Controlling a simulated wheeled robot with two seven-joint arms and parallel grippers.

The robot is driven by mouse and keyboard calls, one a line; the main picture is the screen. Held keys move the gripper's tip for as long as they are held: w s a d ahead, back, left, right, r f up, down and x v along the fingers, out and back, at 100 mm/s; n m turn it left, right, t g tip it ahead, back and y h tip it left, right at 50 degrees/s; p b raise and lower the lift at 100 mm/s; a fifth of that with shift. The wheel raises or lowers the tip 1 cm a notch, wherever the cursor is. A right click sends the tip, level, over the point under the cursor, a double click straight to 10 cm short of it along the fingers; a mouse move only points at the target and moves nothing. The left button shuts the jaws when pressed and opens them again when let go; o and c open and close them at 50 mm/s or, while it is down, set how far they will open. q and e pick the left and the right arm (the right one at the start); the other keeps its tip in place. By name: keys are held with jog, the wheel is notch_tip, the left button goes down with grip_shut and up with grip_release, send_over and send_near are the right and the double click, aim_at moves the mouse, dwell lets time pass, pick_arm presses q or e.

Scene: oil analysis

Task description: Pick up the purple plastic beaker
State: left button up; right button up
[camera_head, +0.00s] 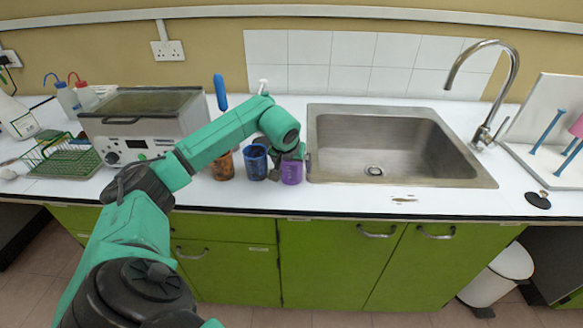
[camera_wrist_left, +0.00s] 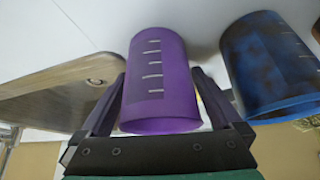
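The purple beaker (camera_head: 291,171) stands upright on the white counter, just left of the sink. My left gripper (camera_head: 291,157) has come down over it from above, and the arm's end partly hides it in the head view. In the left wrist view the purple beaker (camera_wrist_left: 160,85), with pale level marks, sits between the two fingers of my left gripper (camera_wrist_left: 158,80). One finger is on each side, very close to its wall. I cannot tell whether they press on it. My right gripper is not in view.
A blue beaker (camera_head: 256,163) stands close left of the purple one, also in the left wrist view (camera_wrist_left: 268,65). An orange-brown beaker (camera_head: 222,168) is further left. The sink (camera_head: 400,183) borders the right side. A boxy lab device (camera_head: 145,122) stands further left.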

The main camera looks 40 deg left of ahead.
pick_arm(q)
jog(key=c, duration=1)
jog(key=shift+r, duration=0.1)
jog(key=shift+c, duration=0.2)
notch_tip(320, 180, up, 20)
jog(key=p, duration=0.2)
